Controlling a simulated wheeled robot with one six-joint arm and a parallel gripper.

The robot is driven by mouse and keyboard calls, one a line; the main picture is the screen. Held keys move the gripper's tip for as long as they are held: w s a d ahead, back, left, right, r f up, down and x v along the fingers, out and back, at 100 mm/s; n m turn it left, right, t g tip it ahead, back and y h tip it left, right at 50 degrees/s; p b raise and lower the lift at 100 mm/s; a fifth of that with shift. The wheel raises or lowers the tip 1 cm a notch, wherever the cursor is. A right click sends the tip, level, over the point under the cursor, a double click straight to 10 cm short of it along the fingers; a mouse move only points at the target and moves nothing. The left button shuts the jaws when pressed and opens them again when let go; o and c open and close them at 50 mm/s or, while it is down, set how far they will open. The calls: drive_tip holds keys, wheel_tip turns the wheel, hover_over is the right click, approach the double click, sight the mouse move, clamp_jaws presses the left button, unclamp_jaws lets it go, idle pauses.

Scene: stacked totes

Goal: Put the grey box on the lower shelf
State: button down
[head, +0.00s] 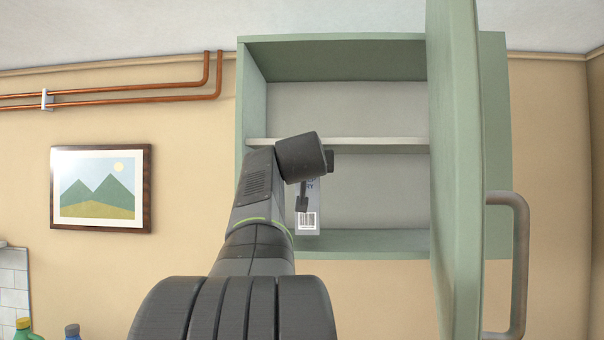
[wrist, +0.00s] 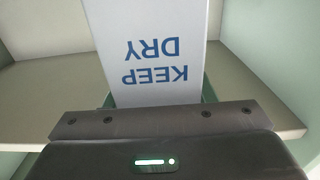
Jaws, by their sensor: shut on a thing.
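The grey box (head: 308,218) is in my gripper (head: 304,195) at the lower opening of the green wall cabinet, mostly hidden behind my arm in the head view; a barcode label shows near its bottom. In the wrist view the box (wrist: 155,50) fills the top middle, with "KEEP DRY" upside down, and my gripper (wrist: 158,115) is shut on it. The lower shelf is the cabinet floor (head: 375,241), below the middle shelf board (head: 380,141). A pale board (wrist: 50,98) shows on both sides of the box; I cannot tell whether the box touches it.
The cabinet door (head: 455,170) stands open at the right, with a grey handle (head: 520,265). The lower compartment is clear to the right of the box. A picture (head: 100,188) and copper pipes (head: 130,97) are on the wall at left.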

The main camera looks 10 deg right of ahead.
drive_tip(key=shift+f, duration=1.5)
drive_tip(key=shift+s, duration=0.1)
drive_tip(key=shift+f, duration=0.2)
drive_tip(key=c, duration=0.6)
unclamp_jaws()
drive_tip(key=s+b, duration=0.1)
drive_tip(key=s, duration=0.3)
drive_tip(key=s+a+b, duration=0.1)
drive_tip(key=s, duration=0.2)
drive_tip(key=s+a+b, duration=0.1)
drive_tip(key=s+b, duration=0.1)
drive_tip(key=s, duration=0.2)
drive_tip(key=shift+s+a+r, duration=0.15)
drive_tip(key=shift+s+a, duration=0.1)
drive_tip(key=shift+s, duration=0.1)
